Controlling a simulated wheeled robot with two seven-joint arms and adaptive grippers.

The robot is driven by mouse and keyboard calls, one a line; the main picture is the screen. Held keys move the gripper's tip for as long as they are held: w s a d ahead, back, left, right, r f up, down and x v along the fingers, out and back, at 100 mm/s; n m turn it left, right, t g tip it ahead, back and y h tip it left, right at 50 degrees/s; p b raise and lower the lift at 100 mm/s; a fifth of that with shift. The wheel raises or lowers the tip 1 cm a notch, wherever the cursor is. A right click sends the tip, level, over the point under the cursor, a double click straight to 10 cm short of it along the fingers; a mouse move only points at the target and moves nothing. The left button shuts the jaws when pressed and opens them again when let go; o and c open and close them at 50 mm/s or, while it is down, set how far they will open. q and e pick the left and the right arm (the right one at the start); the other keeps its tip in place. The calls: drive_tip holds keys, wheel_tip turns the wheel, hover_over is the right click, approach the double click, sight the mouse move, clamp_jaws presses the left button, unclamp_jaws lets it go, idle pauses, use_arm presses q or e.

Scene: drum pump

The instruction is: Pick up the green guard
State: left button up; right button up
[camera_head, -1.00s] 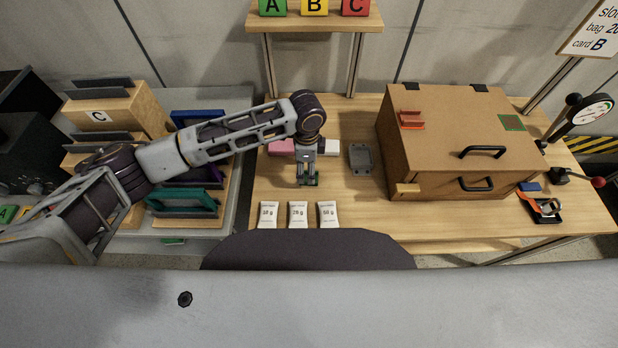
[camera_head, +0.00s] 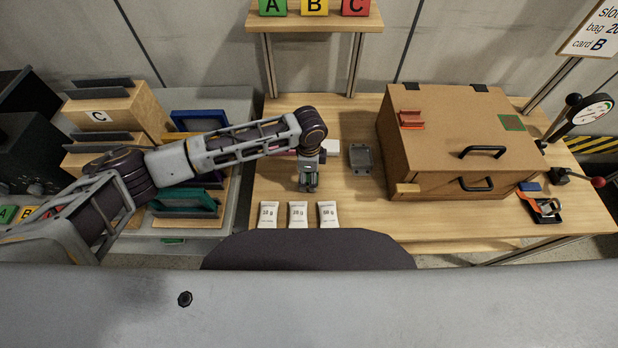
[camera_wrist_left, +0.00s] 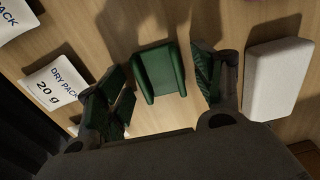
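The green guard (camera_wrist_left: 160,72) is a small dark green U-shaped piece lying on the wooden table in the left wrist view. Its two raised sides run along its left and right edges. My left gripper (camera_head: 309,187) points down at the table behind the white packs. In the wrist view its two green-padded fingers are spread, one on each side of the guard, with a gap to it on both sides. Nothing is held. In the head view the gripper largely hides the guard. My right gripper is not in view.
A white block (camera_wrist_left: 278,78) lies right of the fingers in the wrist view. A grey bracket (camera_head: 361,158) and a large brown box (camera_head: 440,150) with black handles are to the right. Coloured holders (camera_head: 185,201) are left.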

use_arm(q)
drive_tip(key=c, duration=0.9)
drive_tip(key=shift+r, duration=0.15)
drive_tip(key=shift+r, duration=4.9)
